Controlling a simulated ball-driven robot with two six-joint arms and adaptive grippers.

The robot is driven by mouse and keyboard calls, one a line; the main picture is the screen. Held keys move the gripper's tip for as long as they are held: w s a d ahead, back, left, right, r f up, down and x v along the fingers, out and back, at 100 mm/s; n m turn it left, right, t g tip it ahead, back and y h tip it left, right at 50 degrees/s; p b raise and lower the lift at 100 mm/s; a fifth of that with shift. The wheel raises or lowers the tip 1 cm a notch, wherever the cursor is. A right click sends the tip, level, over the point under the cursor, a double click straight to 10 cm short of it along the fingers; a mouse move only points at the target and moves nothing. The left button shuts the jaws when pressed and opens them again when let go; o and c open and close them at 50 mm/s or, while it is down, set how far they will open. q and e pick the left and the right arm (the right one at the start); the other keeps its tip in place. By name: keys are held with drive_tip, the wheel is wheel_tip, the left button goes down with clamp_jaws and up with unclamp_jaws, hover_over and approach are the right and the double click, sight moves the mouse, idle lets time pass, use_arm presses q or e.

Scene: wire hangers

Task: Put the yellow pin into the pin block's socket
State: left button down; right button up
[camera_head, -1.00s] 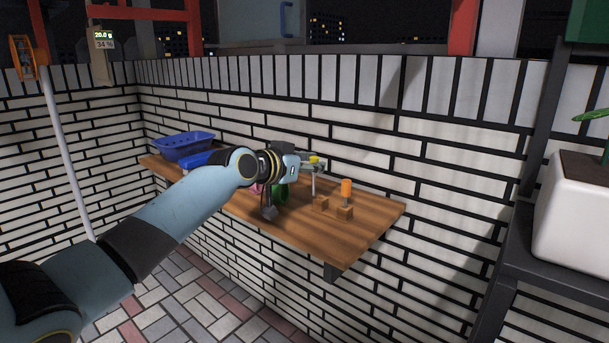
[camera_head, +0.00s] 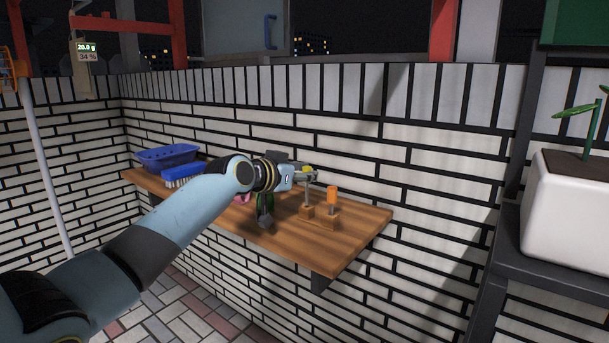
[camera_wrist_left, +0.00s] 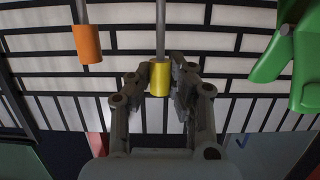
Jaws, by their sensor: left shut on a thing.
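My left gripper (camera_head: 310,175) is shut on the head of the yellow pin (camera_head: 307,168) and holds it upright, with its thin grey shaft pointing down. The left wrist view shows the yellow head (camera_wrist_left: 159,79) between the two fingers (camera_wrist_left: 159,82). The wooden pin block (camera_head: 327,223) stands on the shelf, and the shaft's lower end meets its left raised part (camera_head: 306,213). I cannot tell whether the tip is inside the socket or only over it. An orange pin (camera_head: 332,194) stands upright in the block's right part; it also shows in the left wrist view (camera_wrist_left: 87,43).
The wooden shelf (camera_head: 345,245) runs along a tiled wall. A green object (camera_head: 269,198) is partly hidden below my gripper, with a pink thing (camera_head: 243,198) beside it. A blue brush (camera_head: 180,177) and blue basket (camera_head: 168,157) stand at the left. The shelf's right end is clear.

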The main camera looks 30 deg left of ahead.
use_arm(q)
drive_tip(key=shift+f, duration=0.1)
idle(0.3)
drive_tip(key=shift+f+b, duration=0.45)
drive_tip(key=shift+f, duration=0.05)
drive_tip(key=shift+f+b, duration=0.65)
drive_tip(key=shift+f, duration=0.25)
drive_tip(key=c, duration=1.2)
unclamp_jaws()
drive_tip(key=shift+o, duration=0.2)
drive_tip(key=shift+s+r, duration=0.1)
drive_tip(key=shift+s, duration=0.05)
drive_tip(key=shift+s+a+r+p, duration=0.1)
drive_tip(key=shift+s+r+p, duration=0.1)
drive_tip(key=shift+s+p, duration=0.35)
drive_tip(key=shift+p+v, duration=0.6)
drive_tip(key=shift+v, duration=0.15)
